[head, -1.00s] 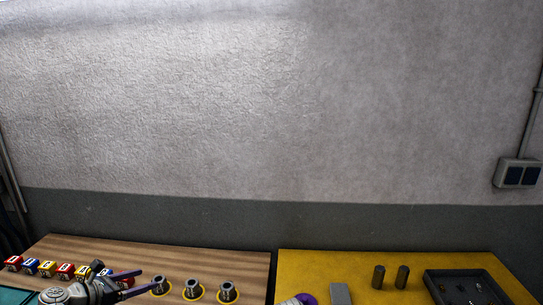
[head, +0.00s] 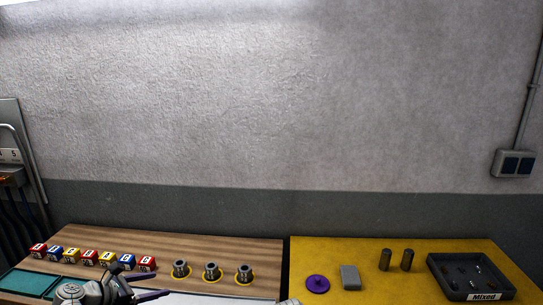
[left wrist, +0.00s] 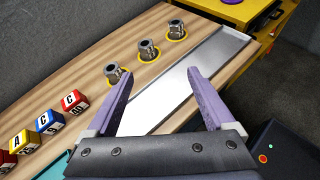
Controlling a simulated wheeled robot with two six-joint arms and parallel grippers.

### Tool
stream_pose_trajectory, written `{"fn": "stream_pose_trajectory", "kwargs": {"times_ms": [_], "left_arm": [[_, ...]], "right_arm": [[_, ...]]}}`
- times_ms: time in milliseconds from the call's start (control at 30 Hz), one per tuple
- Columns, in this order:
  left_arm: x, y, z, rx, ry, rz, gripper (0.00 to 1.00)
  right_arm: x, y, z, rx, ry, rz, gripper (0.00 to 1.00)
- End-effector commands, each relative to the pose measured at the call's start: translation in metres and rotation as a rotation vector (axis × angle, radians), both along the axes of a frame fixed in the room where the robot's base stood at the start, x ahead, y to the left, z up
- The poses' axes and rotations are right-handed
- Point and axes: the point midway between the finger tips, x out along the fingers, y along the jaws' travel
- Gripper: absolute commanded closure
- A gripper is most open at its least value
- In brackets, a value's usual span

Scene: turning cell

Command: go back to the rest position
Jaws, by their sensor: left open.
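My left gripper (head: 145,296) is at the bottom left of the head view, in front of the wooden table (head: 200,248), partly cut off by the lower edge. In the left wrist view its purple fingers (left wrist: 158,75) are spread apart, with nothing held between them. They show over the metal tray (left wrist: 178,92) at the table's front. Three grey metal cylinders (head: 211,270) stand in yellow rings behind the tray, apart from the fingers. My right gripper cannot be made out.
Several lettered cubes (head: 89,256) stand in a row left of the cylinders, near a green tray (head: 25,281). The yellow table (head: 335,252) on the right holds a purple disc (head: 318,283), a grey block (head: 350,277), two dark cylinders (head: 407,260) and a dark bin (head: 433,278).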

Motion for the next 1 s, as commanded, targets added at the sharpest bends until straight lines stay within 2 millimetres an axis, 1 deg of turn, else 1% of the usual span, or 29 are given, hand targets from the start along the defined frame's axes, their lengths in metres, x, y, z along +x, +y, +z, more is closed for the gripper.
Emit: {"fn": "stream_pose_trajectory", "kwargs": {"times_ms": [33,67,167,267,367,467,500,567,600,667,700,833,900,1000], "left_arm": [[-0.001,-0.010,-0.006,0.028,-0.001,-0.031,0.13],[-0.001,-0.014,-0.008,0.043,-0.001,-0.047,0.13],[-0.004,-0.035,-0.021,0.118,-0.006,-0.127,0.13],[-0.007,-0.060,-0.036,0.209,-0.015,-0.229,0.13],[-0.014,-0.089,-0.053,0.316,-0.029,-0.356,0.13],[-0.025,-0.122,-0.075,0.447,-0.054,-0.523,0.13],[-0.032,-0.137,-0.085,0.507,-0.068,-0.606,0.13],[-0.044,-0.161,-0.102,0.609,-0.094,-0.754,0.13],[-0.054,-0.178,-0.113,0.681,-0.118,-0.867,0.13],[-0.069,-0.200,-0.130,0.788,-0.156,-1.040,0.13],[-0.080,-0.213,-0.140,0.854,-0.183,-1.160,0.13],[-0.114,-0.245,-0.167,1.049,-0.283,-1.548,0.13],[-0.131,-0.256,-0.178,1.132,-0.335,-1.748,0.13],[-0.150,-0.267,-0.188,1.223,-0.400,-2.000,0.13]], "right_arm": [[0.000,0.000,-0.002,0.000,0.000,0.000,0.50],[0.000,0.000,-0.003,0.000,0.000,0.000,0.50],[0.000,0.000,-0.007,0.000,0.000,0.000,0.50],[0.000,0.000,-0.011,0.000,0.000,0.000,0.50],[0.000,0.000,-0.016,0.000,0.000,0.000,0.50],[0.000,0.000,-0.022,0.000,0.000,0.000,0.50],[0.000,0.000,-0.025,0.000,0.000,0.000,0.50],[0.000,0.000,-0.031,0.000,0.000,0.000,0.50],[0.000,0.000,-0.035,0.000,0.000,0.000,0.50],[0.000,0.000,-0.041,0.000,0.000,0.000,0.50],[0.000,0.000,-0.045,0.000,0.000,0.000,0.50],[0.000,0.000,-0.056,0.000,0.000,0.000,0.50],[-0.001,0.000,-0.062,0.000,0.000,0.000,0.50],[-0.001,0.000,-0.068,0.000,0.000,0.000,0.50]]}}
